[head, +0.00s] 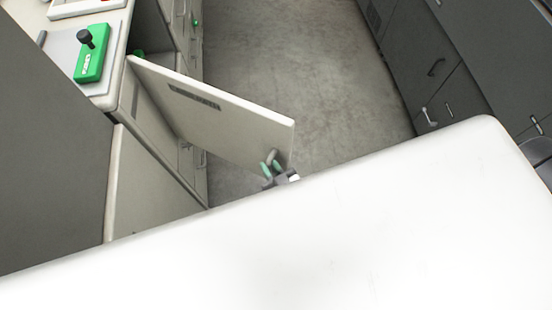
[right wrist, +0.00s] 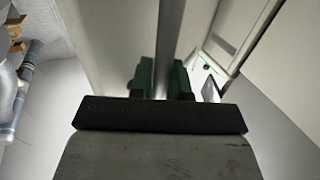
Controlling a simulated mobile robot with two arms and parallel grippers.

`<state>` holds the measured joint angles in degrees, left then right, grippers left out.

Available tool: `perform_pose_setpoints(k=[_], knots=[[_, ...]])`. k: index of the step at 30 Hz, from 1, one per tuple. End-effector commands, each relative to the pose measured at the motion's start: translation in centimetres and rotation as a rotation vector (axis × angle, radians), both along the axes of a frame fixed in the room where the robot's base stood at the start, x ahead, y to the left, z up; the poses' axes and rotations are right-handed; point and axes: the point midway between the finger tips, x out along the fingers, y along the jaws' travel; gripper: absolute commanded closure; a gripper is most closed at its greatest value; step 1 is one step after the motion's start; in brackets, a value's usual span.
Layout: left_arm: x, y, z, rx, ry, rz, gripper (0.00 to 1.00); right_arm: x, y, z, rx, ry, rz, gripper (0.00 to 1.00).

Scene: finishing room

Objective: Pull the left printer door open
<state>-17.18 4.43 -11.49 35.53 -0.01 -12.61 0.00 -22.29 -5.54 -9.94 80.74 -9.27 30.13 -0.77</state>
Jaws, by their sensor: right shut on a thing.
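The printer door (head: 215,108) is a pale flat panel with a dark strip near its top. It stands swung out at an angle from the pale cabinet on the left of the head view. My right gripper (head: 271,168), with green fingertips, is at the door's lower free corner, shut on the grey door handle (head: 272,156). In the right wrist view the green fingertips (right wrist: 164,78) sit either side of a grey upright bar (right wrist: 169,45). The near white surface hides most of the right arm. My left gripper is not in view.
A green device with a black knob (head: 89,62) lies on the counter at upper left. Dark cabinets (head: 430,60) line the right side. Bare grey floor (head: 285,65) lies between them. A large white surface (head: 330,245) fills the foreground.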

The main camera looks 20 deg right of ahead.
Motion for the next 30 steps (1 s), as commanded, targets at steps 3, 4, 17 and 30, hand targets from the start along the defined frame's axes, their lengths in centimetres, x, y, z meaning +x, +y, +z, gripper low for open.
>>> perform_pose_setpoints(k=[3, 4, 17, 30], knots=[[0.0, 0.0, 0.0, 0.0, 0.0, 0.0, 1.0, 0.1, 0.2, 0.1, -0.005, -0.003, 0.003, 1.0], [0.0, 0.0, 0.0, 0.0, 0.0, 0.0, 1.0, 0.1, 0.1, 0.1, -0.005, -0.003, 0.003, 1.0], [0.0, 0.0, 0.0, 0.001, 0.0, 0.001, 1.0, 0.0, 0.0, 0.0, -0.001, 0.0, 0.0, 0.59], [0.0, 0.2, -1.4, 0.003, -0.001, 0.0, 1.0, -5.5, -1.1, -0.3, -0.001, 0.003, 0.001, 0.59]])
